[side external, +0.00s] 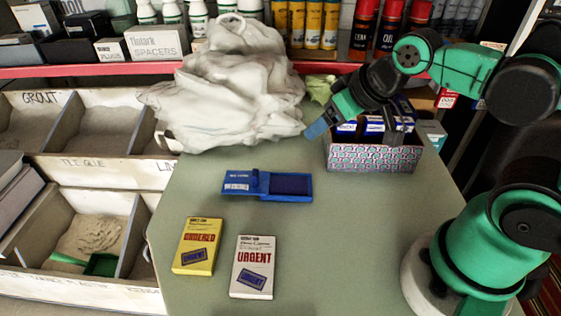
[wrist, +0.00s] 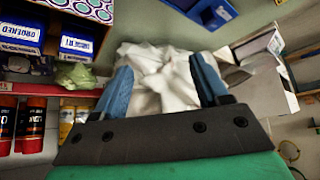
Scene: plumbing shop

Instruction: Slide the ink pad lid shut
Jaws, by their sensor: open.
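The blue ink pad (side external: 292,184) lies flat on the green-grey table, with its dark pad surface exposed on the right. Its blue lid (side external: 238,186), with a white label and a small raised knob, sits over the left part. The lid stands partly open. In the wrist view, part of the blue ink pad (wrist: 214,12) shows at the top edge. My gripper (side external: 318,130) is above and to the right of the ink pad, apart from it. Its blue fingers (wrist: 160,66) are spread and hold nothing.
Yellow (side external: 199,246) and white (side external: 253,267) boxes lie at the table's front. A patterned carton (side external: 373,158) of blue boxes stands beneath my arm. A crumpled white plastic sheet (side external: 240,85) fills the back. Bins (side external: 105,159) border the left. The table right of the ink pad is clear.

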